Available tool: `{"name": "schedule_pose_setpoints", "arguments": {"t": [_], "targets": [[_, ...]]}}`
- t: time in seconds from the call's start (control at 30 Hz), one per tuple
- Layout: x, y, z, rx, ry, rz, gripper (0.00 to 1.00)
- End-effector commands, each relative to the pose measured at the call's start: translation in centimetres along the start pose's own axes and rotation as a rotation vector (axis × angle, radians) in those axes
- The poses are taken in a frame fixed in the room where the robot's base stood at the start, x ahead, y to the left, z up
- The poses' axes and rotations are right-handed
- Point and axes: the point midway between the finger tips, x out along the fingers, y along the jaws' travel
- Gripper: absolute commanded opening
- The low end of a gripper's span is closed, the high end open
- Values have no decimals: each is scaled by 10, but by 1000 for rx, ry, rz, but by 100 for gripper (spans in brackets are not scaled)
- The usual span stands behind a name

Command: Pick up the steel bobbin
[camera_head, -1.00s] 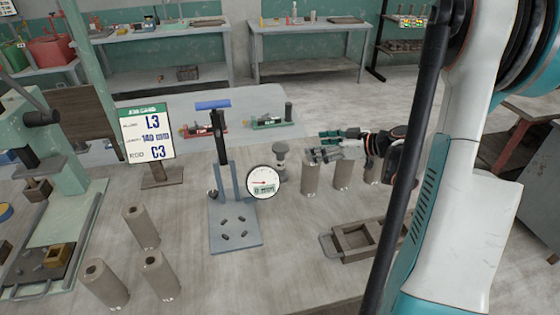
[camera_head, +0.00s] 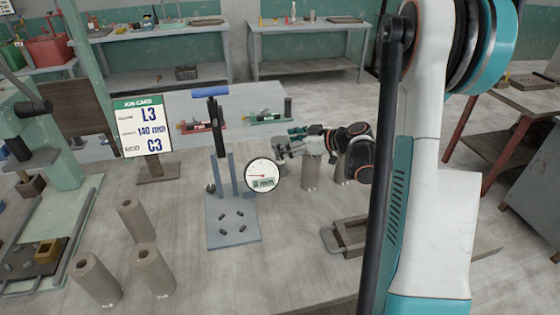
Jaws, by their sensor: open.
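My gripper (camera_head: 287,144) reaches in from the right, just right of the round dial gauge, with its fingers pointing left. It is open. A small grey metal piece with a wider top, likely the steel bobbin, stood beside the gauge a second ago. Its place is now at my fingertips, where fingers and gauge largely cover it. I cannot tell whether the fingers are around it or in front of it, or whether they touch it.
The dial gauge (camera_head: 263,175) and the upright blue-grey stand (camera_head: 234,228) are close on the left. Brown cylinders stand below my gripper (camera_head: 311,173) and at front left (camera_head: 147,270). A shallow tray (camera_head: 338,240) lies at right. A job card (camera_head: 143,125) stands at left.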

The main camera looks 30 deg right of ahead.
Motion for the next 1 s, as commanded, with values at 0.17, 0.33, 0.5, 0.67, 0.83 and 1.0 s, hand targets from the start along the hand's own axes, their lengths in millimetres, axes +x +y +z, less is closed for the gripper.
{"name": "schedule_pose_setpoints", "arguments": {"t": [0.17, 0.33, 0.5, 0.67, 0.83, 1.0], "targets": [[16, 0, 0, 0, 0, 0, 73], [16, 0, -1, 0, 0, 1, 73], [15, 1, -1, 0, 0, 1, 34], [15, 1, 0, 0, 0, 1, 0], [15, 1, -1, 0, 0, 1, 0], [14, 1, -4, 0, 0, 1, 0]]}}
